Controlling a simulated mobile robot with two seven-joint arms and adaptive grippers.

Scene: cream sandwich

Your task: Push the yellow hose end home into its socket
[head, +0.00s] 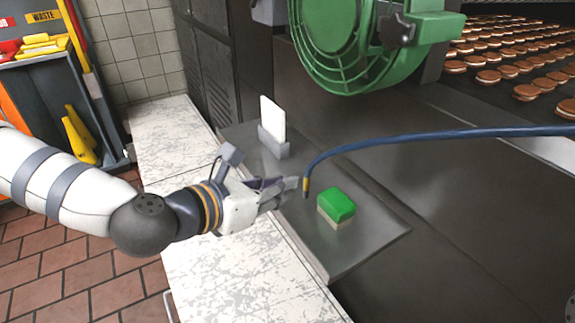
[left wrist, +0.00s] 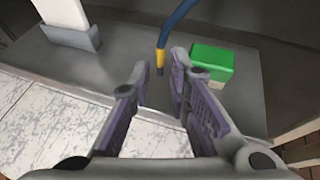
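The yellow hose end (head: 305,185) is a short yellow collar with a dark tip, on a blue hose that droops in from the right. In the left wrist view the hose end (left wrist: 160,58) shows between the fingertips, pointing down. My left gripper (head: 287,190) reaches in from the left, just left of the hose end. In the left wrist view its two fingers (left wrist: 160,68) are apart with nothing clamped between them. I cannot tell whether the hose end lies within their reach or beyond. I cannot make out the socket. My right gripper is not in view.
A green-topped block (head: 337,205) sits on the grey metal shelf (head: 365,245), right of the hose end. A white card in a grey holder (head: 273,140) stands behind. A green round guard (head: 345,45) hangs above. A whitish worn counter (head: 235,270) lies in front.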

